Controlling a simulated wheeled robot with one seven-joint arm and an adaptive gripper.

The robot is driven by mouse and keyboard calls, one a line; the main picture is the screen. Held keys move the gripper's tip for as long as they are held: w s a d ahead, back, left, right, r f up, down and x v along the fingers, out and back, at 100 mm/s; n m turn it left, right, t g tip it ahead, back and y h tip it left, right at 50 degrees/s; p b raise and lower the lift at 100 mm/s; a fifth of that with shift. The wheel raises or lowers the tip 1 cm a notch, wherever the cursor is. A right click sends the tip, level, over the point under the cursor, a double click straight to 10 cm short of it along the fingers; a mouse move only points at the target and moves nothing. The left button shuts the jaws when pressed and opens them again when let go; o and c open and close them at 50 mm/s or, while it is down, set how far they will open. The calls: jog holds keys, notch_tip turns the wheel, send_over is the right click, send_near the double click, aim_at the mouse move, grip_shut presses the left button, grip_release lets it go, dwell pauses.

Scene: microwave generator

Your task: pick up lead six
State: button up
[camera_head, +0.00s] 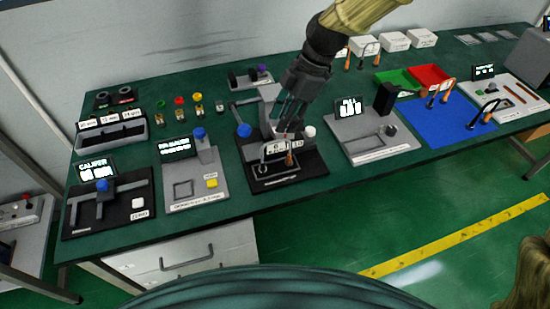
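Several small leads with orange ends and dark bent wires are in view; no number can be read on them, so I cannot tell which is lead six. One lead (289,159) is at the black fixture (300,172) below my gripper. Others are on the blue mat (440,125): a lead (446,90) at its back and another lead (486,117) at its right. Two more leads (361,59) are near the white boxes. My gripper (285,127) points down over the black fixture. Its fingers are dark and small here, so I cannot tell whether they hold anything.
The green table (225,205) carries a caliper station (108,200) and a gauge station (193,175) at left. A grey display station (372,140) stands right of the fixture. Green (399,79) and red (428,75) trays and white boxes (394,41) are behind.

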aim_at(277, 140)
jog(key=shift+s+d+p+x, duration=0.15)
jog(key=shift+p+x, duration=0.55)
jog(key=shift+x, duration=1.3)
jog(key=shift+s+d+p+x, duration=0.15)
jog(key=shift+p+x, duration=0.5)
jog(key=shift+x, duration=1.4)
grip_shut()
